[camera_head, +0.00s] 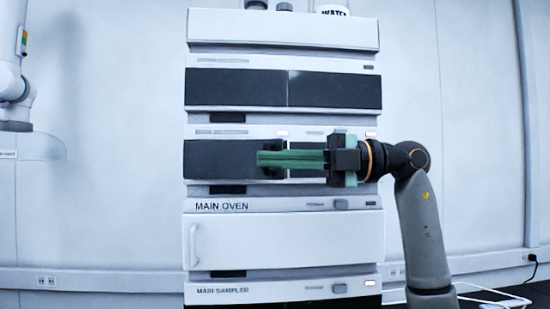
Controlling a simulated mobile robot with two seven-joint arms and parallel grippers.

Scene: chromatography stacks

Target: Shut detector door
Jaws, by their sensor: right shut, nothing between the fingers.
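A tall white instrument stack fills the middle of the head view. Its module just above the MAIN OVEN label has a dark double front, with a left panel (215,160) and a right panel (308,173) partly hidden behind my gripper. The front looks flush; I cannot tell whether a panel stands slightly open. No readable label names the detector. My right gripper (259,159) is shut and empty, its green fingers pointing left across the dark front. A small dark part (270,145) shows behind the fingertips. I cannot tell whether they touch the front. My left gripper is not in view.
Above is another module with dark panels (235,88). Below are the white oven door (290,240) with a handle at its left and the MAIN SAMPLER module (265,291). A white wall-side arm with a translucent hood (35,147) hangs at the left. Cables lie at lower right.

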